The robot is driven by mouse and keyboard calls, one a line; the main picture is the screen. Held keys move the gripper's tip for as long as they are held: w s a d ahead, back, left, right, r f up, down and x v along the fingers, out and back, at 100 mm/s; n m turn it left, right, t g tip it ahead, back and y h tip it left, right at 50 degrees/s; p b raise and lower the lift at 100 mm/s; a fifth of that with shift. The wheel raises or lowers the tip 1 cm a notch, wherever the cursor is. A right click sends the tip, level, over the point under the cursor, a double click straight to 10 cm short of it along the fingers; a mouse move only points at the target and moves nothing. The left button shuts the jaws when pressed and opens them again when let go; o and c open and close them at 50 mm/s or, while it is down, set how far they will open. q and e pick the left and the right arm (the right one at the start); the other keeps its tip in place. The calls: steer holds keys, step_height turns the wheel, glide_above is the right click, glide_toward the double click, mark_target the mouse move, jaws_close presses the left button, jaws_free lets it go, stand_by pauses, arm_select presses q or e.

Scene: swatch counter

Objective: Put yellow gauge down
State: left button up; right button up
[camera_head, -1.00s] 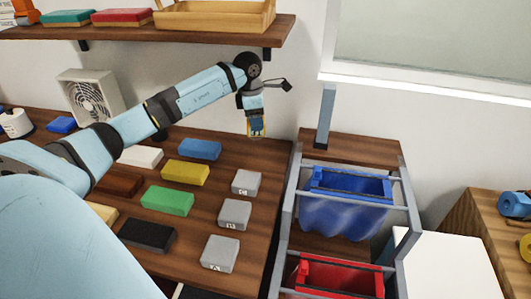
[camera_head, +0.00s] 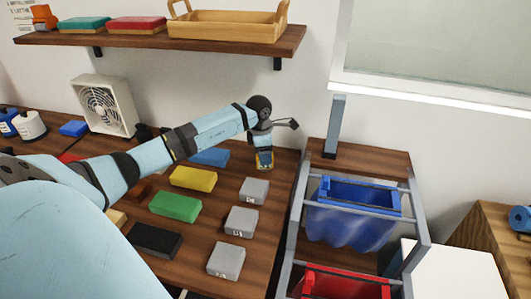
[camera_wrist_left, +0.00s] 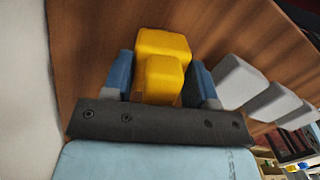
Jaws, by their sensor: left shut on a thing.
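My left gripper (camera_head: 264,163) reaches in from the left over the back right corner of the wooden counter (camera_head: 278,222). It is shut on the yellow gauge (camera_wrist_left: 162,62), which sits between its two blue fingers in the left wrist view. My right gripper is not in view.
Several grey blocks (camera_head: 241,222) stand in a column just in front of the gripper. Yellow (camera_head: 194,179), green (camera_head: 175,206), blue (camera_head: 210,156) and black (camera_head: 153,240) blocks lie to the left. A rack with a blue bin (camera_head: 352,212) and a red bin (camera_head: 345,285) stands at right.

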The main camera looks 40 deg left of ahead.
arm_select(q)
steer(key=shift+f, duration=0.15)
steer(key=o, duration=0.8)
steer(key=r, duration=0.8)
steer(key=s+a+r, duration=0.1)
steer(key=r, duration=0.3)
steer(key=shift+r, duration=0.15)
